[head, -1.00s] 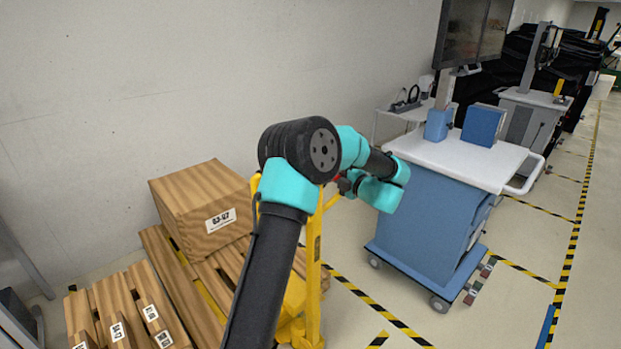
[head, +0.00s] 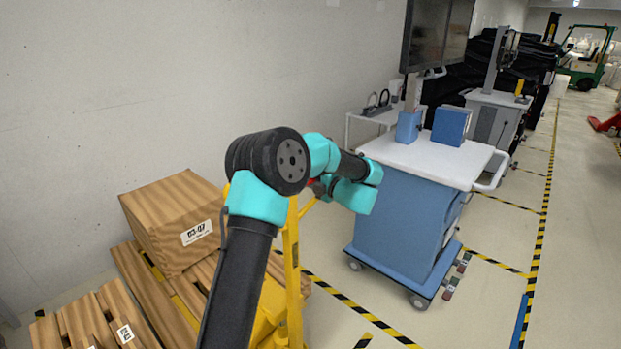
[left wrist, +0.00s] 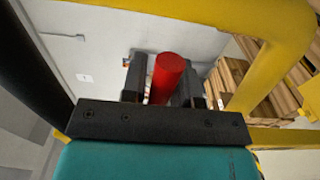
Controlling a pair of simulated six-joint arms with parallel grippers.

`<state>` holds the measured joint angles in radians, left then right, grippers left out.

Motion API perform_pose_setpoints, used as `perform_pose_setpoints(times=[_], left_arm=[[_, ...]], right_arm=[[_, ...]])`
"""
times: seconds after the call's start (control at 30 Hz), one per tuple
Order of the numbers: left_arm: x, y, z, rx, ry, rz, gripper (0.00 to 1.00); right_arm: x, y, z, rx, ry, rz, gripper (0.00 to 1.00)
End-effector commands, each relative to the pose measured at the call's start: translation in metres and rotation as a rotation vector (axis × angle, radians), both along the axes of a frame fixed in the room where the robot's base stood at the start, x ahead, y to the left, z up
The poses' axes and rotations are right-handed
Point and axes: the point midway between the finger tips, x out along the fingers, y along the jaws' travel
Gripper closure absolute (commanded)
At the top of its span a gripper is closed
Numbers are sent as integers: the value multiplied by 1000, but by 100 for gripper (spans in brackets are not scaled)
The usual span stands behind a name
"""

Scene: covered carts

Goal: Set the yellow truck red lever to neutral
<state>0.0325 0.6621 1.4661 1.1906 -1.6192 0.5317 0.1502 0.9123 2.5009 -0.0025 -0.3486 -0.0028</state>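The yellow truck (head: 291,265) is a pallet truck, seen in the head view behind my left arm, with its upright post and part of its handle showing. In the left wrist view its yellow handle frame (left wrist: 272,70) curves across the upper right. The red lever (left wrist: 167,75) is a round red rod, slightly tilted, between the two black fingers of my left gripper (left wrist: 160,88). The fingers lie close along both sides of it and appear shut on it. In the head view my left gripper is mostly hidden by my arm. My right gripper is not in view.
A wooden box (head: 180,222) sits on a pallet beside the truck, with more pallet boards (head: 95,318) at lower left. A blue cart (head: 405,220) with a white top stands to the right. Striped floor tape (head: 350,300) runs between.

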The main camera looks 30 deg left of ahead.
Motion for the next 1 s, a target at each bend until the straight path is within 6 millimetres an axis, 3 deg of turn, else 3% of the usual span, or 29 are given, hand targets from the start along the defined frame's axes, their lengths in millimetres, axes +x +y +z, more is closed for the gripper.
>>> perform_pose_setpoints(times=[0.27, 0.8, 1.0], left_arm=[[-3, -33, 0, 0, 0, -3, 72], [-16, -135, 0, 0, 1, -3, 72], [-20, -163, 0, 0, 1, -2, 72]], right_arm=[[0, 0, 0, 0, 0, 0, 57], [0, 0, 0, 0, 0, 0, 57], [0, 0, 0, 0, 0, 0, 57]])
